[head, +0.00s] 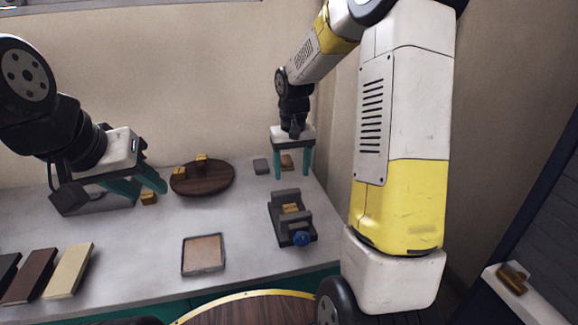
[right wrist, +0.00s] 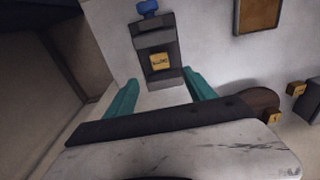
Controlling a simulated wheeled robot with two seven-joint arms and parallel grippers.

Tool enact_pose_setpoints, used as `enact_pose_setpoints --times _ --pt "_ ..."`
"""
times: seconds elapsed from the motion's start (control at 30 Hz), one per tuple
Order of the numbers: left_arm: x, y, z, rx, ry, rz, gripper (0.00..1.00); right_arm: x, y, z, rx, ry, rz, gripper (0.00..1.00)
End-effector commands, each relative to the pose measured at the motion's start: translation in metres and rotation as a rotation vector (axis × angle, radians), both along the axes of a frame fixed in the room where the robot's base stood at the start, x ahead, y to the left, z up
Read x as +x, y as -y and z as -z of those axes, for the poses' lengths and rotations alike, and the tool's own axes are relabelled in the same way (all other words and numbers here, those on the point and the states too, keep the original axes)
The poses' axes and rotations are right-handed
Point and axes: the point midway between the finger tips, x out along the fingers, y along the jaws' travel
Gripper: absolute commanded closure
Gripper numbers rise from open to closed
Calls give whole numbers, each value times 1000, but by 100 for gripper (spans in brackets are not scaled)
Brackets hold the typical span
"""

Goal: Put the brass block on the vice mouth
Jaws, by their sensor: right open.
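The grey vice (head: 279,211) with a blue knob stands on the right part of the table. A brass-coloured block (head: 291,208) with dark marks sits at its mouth between the jaws; it also shows in the right wrist view (right wrist: 159,62). I cannot tell whether the jaws touch it. My right gripper (head: 293,174) is open and empty, pointing down behind the vice and apart from it. My left gripper (head: 142,190) is at the left, its teal fingers apart, with nothing seen between them. A small brass-coloured block (head: 148,198) lies on the table just below it.
A round wooden board (head: 212,183) carries two brass-coloured blocks (head: 201,161). A grey block (head: 260,166) and a brown block (head: 287,162) lie near my right gripper. A square tan tray (head: 204,271) is at the front. Several flat bars (head: 68,271) lie front left.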

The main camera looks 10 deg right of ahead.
Motion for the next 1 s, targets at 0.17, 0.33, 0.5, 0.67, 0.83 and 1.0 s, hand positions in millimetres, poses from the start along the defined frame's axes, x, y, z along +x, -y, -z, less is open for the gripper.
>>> enact_pose_setpoints --times 0.17,0.33,0.5,0.67,0.83,1.0 --pt "0 0 0 0 0 0 64 -52 -3 -73 24 132 -2 37" --pt "0 0 0 0 0 0 64 -112 -8 -119 65 256 -7 37" --pt "0 0 0 0 0 0 64 -171 -13 -143 118 375 -12 37" --pt "0 0 0 0 0 0 64 -207 -18 -149 162 453 -17 37" --pt "0 0 0 0 0 0 64 -223 -21 -149 183 487 -21 37" --pt "0 0 0 0 0 0 64 -224 -21 -148 185 490 -22 37"
